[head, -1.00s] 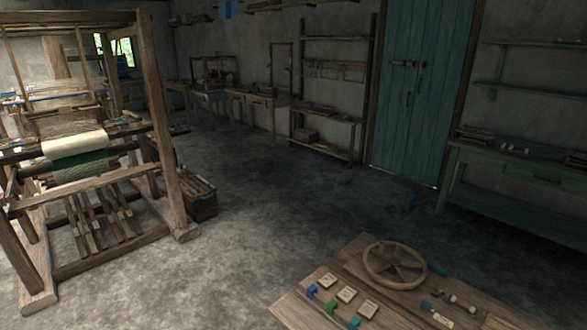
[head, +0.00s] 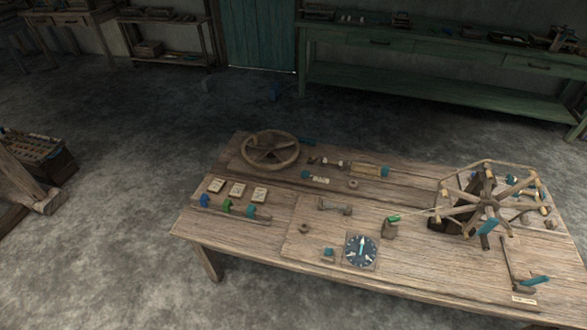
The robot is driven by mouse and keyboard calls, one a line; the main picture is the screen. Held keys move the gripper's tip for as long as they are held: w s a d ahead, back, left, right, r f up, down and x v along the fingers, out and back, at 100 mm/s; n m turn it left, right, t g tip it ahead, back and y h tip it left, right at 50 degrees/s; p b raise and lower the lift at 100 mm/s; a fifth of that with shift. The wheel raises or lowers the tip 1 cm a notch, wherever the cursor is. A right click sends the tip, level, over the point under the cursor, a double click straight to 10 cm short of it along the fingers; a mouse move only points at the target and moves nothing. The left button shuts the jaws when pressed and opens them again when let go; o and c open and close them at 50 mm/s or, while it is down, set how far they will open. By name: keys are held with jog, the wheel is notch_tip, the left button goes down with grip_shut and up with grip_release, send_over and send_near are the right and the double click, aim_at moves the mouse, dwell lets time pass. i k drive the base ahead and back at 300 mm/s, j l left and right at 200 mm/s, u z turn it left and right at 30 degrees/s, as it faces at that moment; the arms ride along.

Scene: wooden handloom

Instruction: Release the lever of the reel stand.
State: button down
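The reel stand (head: 488,201) is at the right of the wooden table in the head view. It has a many-sided wooden reel with spokes on a dark wooden base. A blue piece (head: 488,227) shows at its front. In front of the stand, near the table's edge, is a thin dark upright rod with a blue handle (head: 536,280) low beside it and a small pale label (head: 523,299). I cannot tell for sure which blue part is the lever, or how it is set. A pale thread runs left from the reel to a small block with a green top (head: 390,226). My gripper is not in view.
The table (head: 330,275) also holds a spoked wooden wheel (head: 270,150), pale cards, coloured pegs, a dark dial (head: 361,251) and small wooden parts. A green bench (head: 430,70) stands along the back wall.

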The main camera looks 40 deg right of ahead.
aim_at(544, 278)
jog(key=z, duration=0.45)
jog(key=k+z, duration=0.1)
jog(key=z, duration=0.35)
jog(key=k+z, duration=0.1)
jog(key=z, duration=0.8)
jog(key=k+z, duration=0.15)
jog(key=z, duration=0.3)
